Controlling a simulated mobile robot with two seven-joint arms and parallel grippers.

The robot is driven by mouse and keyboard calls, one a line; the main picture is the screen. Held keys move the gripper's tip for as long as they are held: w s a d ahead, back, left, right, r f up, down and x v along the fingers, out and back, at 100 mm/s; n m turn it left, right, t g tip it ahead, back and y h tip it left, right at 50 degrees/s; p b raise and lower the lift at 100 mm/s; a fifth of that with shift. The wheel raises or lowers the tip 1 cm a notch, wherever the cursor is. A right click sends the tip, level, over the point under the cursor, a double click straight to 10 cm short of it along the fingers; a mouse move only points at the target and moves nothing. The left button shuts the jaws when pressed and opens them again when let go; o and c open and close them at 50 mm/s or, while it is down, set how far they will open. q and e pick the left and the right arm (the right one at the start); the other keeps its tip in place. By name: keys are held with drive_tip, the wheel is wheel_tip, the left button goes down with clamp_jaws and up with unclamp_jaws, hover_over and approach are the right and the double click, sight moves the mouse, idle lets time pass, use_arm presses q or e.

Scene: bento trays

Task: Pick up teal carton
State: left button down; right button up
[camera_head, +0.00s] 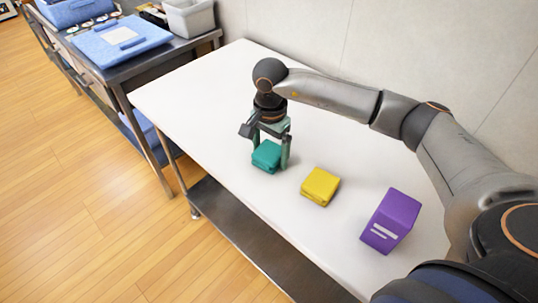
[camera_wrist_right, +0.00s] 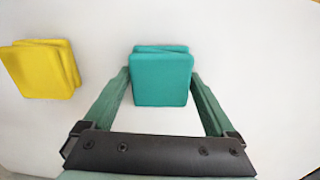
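The teal carton (camera_head: 266,156) lies on the white table. It also shows in the right wrist view (camera_wrist_right: 161,79), at the top centre. My right gripper (camera_head: 271,158) points down over it, with one finger on either side of the carton. In the right wrist view the green fingers of this gripper (camera_wrist_right: 160,82) are spread wide, with their tips close beside the carton's sides. They look open, and I cannot tell whether either tip touches it. My left gripper is not in view.
A yellow carton (camera_head: 320,187) lies to the right of the teal one, and a purple box (camera_head: 391,220) stands further right. The white table (camera_head: 185,92) is bare on its left part. A metal side table (camera_head: 135,72) with blue containers stands at the left; a wall is behind.

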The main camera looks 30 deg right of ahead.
drive_tip(key=c, duration=1)
drive_tip(key=shift+r, duration=0.1)
